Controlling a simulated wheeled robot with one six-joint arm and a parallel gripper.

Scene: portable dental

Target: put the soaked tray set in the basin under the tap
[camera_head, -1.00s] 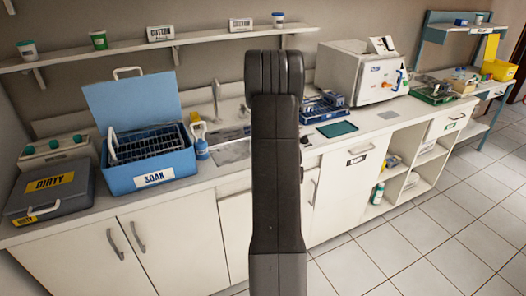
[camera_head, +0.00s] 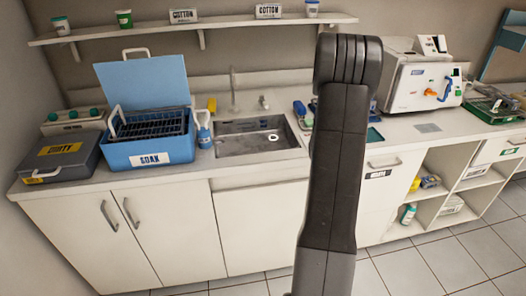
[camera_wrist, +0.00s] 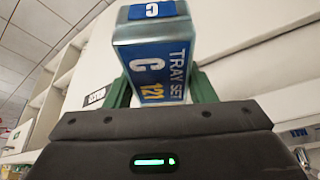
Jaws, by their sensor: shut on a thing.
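My gripper (camera_wrist: 160,88) is shut on a tray set (camera_wrist: 152,42) in the wrist view, its green fingers on either side. The tray set is a blue-grey box with a blue label reading "TRAY SET C 121". In the head view my arm hides the gripper and the tray set. The steel basin (camera_head: 240,145) is set into the counter left of my arm, and the part that shows looks empty. The tap (camera_head: 234,91) stands at its back edge. The blue soak tub (camera_head: 185,152) stands open left of the basin, with a dark rack (camera_head: 150,131) inside.
A blue-and-white bottle (camera_head: 204,131) stands between tub and basin. A grey "DIRTY" case (camera_head: 80,165) is at the far left. A white autoclave (camera_head: 410,95) stands right of my arm. A shelf (camera_head: 215,24) runs above the counter. Blue items beside my arm are partly hidden.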

